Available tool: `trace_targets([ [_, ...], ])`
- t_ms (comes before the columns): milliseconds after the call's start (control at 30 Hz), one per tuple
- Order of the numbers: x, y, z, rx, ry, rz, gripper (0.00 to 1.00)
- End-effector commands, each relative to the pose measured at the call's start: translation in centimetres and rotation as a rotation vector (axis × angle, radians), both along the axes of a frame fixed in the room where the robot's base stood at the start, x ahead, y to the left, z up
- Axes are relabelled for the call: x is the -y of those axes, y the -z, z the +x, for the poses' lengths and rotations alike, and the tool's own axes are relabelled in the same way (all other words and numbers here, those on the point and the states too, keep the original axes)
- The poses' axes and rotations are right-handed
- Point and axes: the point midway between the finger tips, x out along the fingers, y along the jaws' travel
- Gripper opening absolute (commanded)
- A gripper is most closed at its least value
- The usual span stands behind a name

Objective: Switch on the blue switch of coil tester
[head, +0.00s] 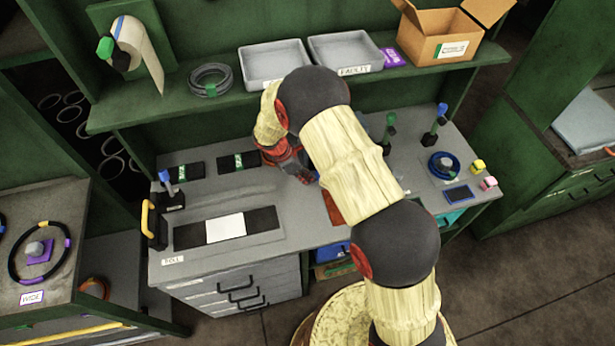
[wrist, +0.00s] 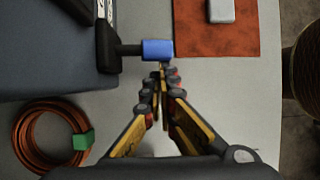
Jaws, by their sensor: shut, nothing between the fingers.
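In the wrist view, a blue switch cap (wrist: 158,50) sits on a short dark lever sticking out sideways from a black block (wrist: 108,48). The block is at the edge of a dark grey-blue body (wrist: 45,45), which looks like the coil tester. My gripper (wrist: 161,70) is shut and empty. Its fingertips are right at the lower edge of the blue cap; I cannot tell whether they touch it. In the head view my gripper (head: 306,178) is low over the middle of the bench, and my arm hides the tester and this switch.
A copper coil (wrist: 45,140) with a green tag lies left of my fingers. An orange mat (wrist: 232,42) bears a pale block (wrist: 221,10). Other levers stand on the bench, a blue-topped one at left (head: 165,178) and another at right (head: 442,112). Grey trays (head: 275,62) sit on the shelf.

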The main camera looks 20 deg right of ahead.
Motion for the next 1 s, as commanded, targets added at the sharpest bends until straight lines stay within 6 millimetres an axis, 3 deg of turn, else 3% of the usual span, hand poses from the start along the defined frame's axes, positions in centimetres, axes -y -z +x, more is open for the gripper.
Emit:
trace_targets([
  [1000,0.05,-0.65,0.03,-0.087,0.000,-0.001,0.00],
])
